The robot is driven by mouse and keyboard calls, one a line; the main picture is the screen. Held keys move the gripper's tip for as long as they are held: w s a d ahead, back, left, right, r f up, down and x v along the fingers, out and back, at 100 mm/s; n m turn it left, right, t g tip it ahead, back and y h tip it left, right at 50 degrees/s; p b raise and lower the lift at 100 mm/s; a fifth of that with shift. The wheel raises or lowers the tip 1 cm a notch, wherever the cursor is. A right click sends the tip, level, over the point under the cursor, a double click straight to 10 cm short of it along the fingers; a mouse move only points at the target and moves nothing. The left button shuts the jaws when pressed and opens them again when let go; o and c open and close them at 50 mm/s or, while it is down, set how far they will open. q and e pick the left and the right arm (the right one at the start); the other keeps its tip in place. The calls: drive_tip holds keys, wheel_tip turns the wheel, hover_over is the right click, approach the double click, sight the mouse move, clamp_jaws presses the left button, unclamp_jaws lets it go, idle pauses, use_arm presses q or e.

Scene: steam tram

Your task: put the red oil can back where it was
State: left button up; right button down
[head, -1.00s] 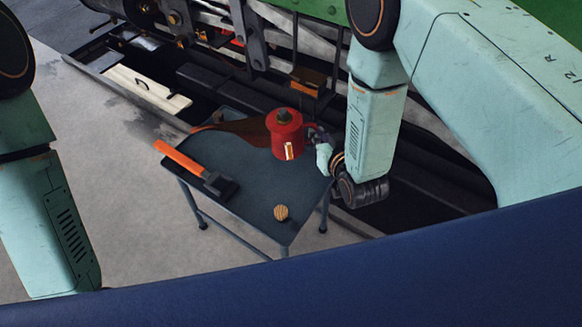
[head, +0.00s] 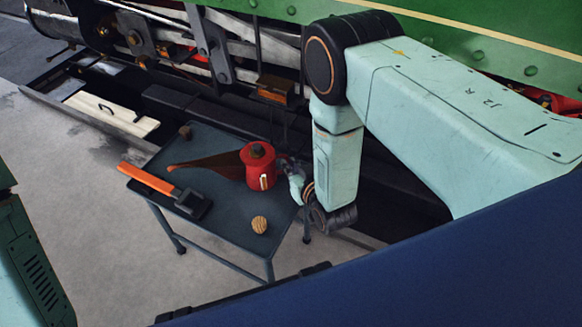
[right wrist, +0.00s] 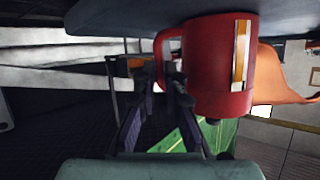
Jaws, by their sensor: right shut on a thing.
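The red oil can (head: 257,168) is upright at the right side of the small dark table (head: 225,150). My right gripper (head: 286,168) is shut on the can's handle, from the right. The right wrist view shows the table upside down at the top, the can (right wrist: 222,65) with its base at or very near the tabletop, and the fingers (right wrist: 168,82) at its handle. I cannot tell if the base touches. A brown tapering shape (head: 215,165) extends left from the can; its join is unclear. My left gripper is outside the view.
A round striped wooden knob (head: 259,225) is at the front corner, and a small brown piece (head: 185,131) at the back. The tram's running gear (head: 215,45) stands behind the table.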

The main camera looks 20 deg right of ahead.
drive_tip(key=c, duration=1.4)
unclamp_jaws()
drive_tip(key=s+d+r+g+p, duration=0.1)
drive_tip(key=s+g, duration=0.3)
drive_tip(key=s, duration=0.7)
drive_tip(key=s+d+g+p, duration=0.2)
drive_tip(key=s+g, duration=0.3)
drive_tip(key=s, duration=0.7)
drive_tip(key=s+d+r+g+h+p, duration=0.1)
drive_tip(key=s+g, duration=0.3)
drive_tip(key=s, duration=0.8)
drive_tip(key=shift+d+r+m+p, duration=0.3)
drive_tip(key=shift+d+r+p, duration=0.1)
drive_tip(key=shift+d, duration=0.3)
